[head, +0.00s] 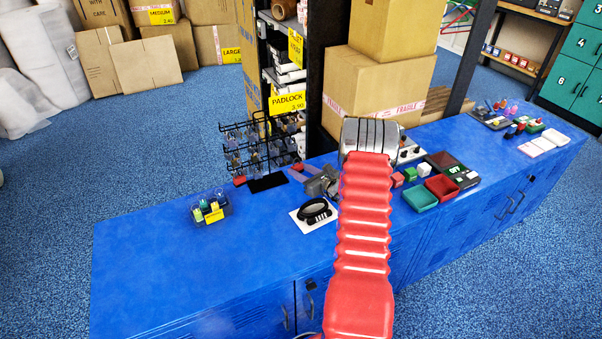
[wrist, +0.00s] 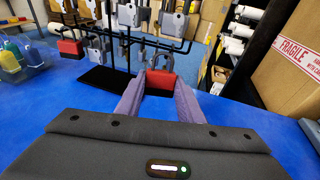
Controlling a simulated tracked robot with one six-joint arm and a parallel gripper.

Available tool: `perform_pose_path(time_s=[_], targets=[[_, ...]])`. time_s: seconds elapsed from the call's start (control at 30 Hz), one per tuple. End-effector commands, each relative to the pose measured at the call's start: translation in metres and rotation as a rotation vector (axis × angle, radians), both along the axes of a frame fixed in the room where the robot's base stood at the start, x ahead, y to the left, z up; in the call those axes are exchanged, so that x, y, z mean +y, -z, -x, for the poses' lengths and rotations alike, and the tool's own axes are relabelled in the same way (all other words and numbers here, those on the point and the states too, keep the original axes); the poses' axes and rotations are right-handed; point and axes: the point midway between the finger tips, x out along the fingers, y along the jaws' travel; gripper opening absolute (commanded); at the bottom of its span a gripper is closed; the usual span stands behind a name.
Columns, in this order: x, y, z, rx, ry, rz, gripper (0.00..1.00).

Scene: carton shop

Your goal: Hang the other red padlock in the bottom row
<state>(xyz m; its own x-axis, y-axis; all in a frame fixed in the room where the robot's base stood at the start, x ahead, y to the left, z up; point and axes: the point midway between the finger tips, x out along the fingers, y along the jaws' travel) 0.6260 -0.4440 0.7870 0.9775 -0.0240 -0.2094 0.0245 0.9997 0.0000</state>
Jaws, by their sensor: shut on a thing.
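My gripper (head: 296,171) is shut on a red padlock (wrist: 160,81), which sits upright between the purple fingertips (wrist: 160,92) in the wrist view. In the head view this padlock (head: 298,167) is a small red patch at the fingertips, just right of the rack. The black wire padlock rack (head: 268,182) stands on the blue counter. In the wrist view its lower bar (wrist: 160,42) passes close to the held padlock's shackle; I cannot tell whether they touch. Another red padlock (wrist: 70,45) hangs low at the rack's left, also in the head view (head: 239,181).
Grey padlocks (wrist: 128,14) hang on the rack. A clear bin of colored items (head: 209,208) stands left on the counter (head: 160,260). A black coiled lock on a white card (head: 314,212) lies in front of my gripper. Cartons (head: 372,85) stand behind. The counter's left part is mostly free.

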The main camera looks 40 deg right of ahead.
Motion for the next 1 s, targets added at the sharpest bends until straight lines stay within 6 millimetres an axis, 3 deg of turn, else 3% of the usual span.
perform_pose_path(time_s=[1.0], targets=[[-0.008,0.007,-0.032,-0.002,-0.001,0.000,0.16]])
